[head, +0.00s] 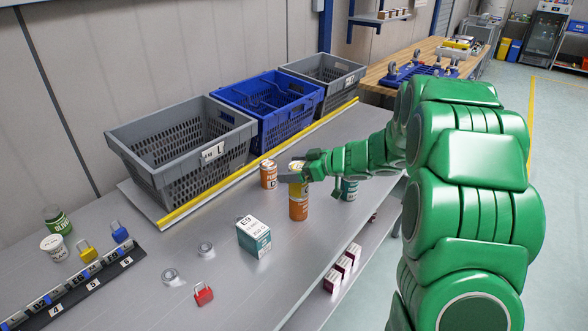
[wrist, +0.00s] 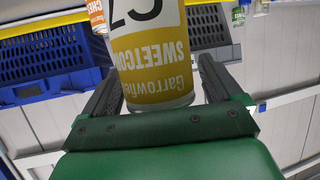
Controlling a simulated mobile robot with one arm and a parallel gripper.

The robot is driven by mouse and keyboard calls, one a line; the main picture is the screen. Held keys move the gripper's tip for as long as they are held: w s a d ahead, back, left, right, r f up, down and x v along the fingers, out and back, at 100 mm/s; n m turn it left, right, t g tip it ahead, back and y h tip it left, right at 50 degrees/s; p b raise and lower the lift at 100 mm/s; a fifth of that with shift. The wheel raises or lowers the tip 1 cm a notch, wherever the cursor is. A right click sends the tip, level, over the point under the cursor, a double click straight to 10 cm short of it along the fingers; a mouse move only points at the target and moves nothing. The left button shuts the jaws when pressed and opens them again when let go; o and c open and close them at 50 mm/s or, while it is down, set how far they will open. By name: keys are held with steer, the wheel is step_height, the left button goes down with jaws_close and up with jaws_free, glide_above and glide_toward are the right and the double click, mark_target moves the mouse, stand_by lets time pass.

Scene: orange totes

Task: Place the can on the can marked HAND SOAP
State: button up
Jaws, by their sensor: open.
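A yellow can marked SWEETCORN (wrist: 152,55) stands between the spread fingers of my gripper (wrist: 158,95), its lettering upside down in the wrist view. In the head view my gripper (head: 298,172) is at the upper part of this yellow can (head: 297,188), partly hiding it. Directly below is an orange can (head: 299,209); the yellow can looks upright and in line with it, seemingly resting on it. I cannot read HAND SOAP on any can. A teal can (head: 349,188) stands to the right, partly behind my arm. Another orange can (head: 268,175) stands to the left.
Grey (head: 170,180) and blue (head: 262,128) crates line the wall behind a yellow rail. A teal-white box (head: 253,237) stands in front of the cans. A red padlock (head: 203,294) and two tape rolls lie nearer. Bare grey bench lies around the cans.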

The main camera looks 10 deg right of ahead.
steer(key=v, duration=1.2)
stand_by(0.5)
